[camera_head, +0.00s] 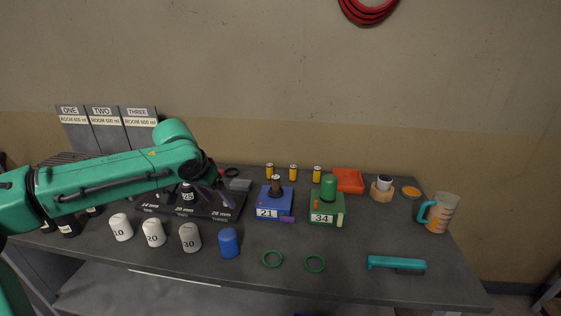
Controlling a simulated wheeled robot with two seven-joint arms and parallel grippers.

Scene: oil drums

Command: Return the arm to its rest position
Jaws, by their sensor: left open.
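My left arm is green and reaches in from the left across the table (330,273). Its gripper (222,196) hangs over the dark tray (160,209) marked with sizes in mm. The gripper is open, and its dark fingers point down and to the right. A small piece labelled 28 (187,194) shows just left of the fingers; whether they touch cannot be told. The arm hides part of the tray and the table's left side. My right gripper is not in view.
White cans marked 10 (121,228), 20 (153,233) and 30 (190,238) and a blue can (229,243) stand in front. A blue block (274,205), a green block (326,208), a teal-handled brush (397,264) and a jug (438,213) stand rightward. The front right is mostly clear.

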